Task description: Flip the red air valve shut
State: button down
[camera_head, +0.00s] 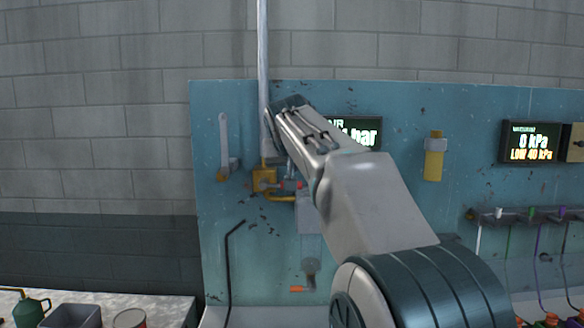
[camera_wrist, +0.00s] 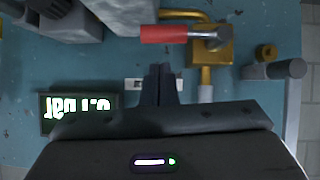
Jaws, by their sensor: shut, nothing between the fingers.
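The red-handled air valve shows in the wrist view: a red grip (camera_wrist: 166,33) on a grey lever, lying level and pointing left from a brass valve body (camera_wrist: 207,50). The lever lies across the line of the vertical pipe. In the head view the brass body (camera_head: 263,179) sits under the tall grey pipe, and a little red shows beside it, partly hidden by my arm. My gripper (camera_wrist: 160,72) is shut and empty. In the wrist view its fingertips appear just below the red grip, with a visible gap between them. The head view mostly hides the fingers.
The blue panel (camera_head: 390,108) carries an air display (camera_wrist: 80,113), inverted in the wrist view, and a grey lever on a bracket (camera_head: 225,150) left of the valve. A grey box (camera_wrist: 120,14) adjoins the red grip. A black bent rod (camera_head: 229,270) stands lower left.

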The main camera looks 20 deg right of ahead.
jog(key=v, duration=1.1)
jog(key=shift+d+r+b, duration=0.3)
jog(key=shift+r+b, duration=0.05)
jog(key=shift+r, duration=0.1)
jog(key=shift+w, duration=0.15)
jog(key=s+a+f+n+g+y, duration=0.1)
jog(key=s+a+f+g, duration=0.1)
jog(key=s+f, duration=0.6)
jog(key=s+a+f+n+g+y, duration=0.1)
jog(key=s+f, duration=0.7)
jog(key=f, duration=1.1)
jog(key=s+a+f+g+y, duration=0.2)
jog(key=s+a+f+g, duration=0.1)
jog(key=s+f, duration=0.6)
notch_tip(320, 180, down, 4)
jog(key=shift+a+f+n+g, duration=0.15)
jog(key=shift+n+g, duration=0.25)
jog(key=shift+g, duration=0.4)
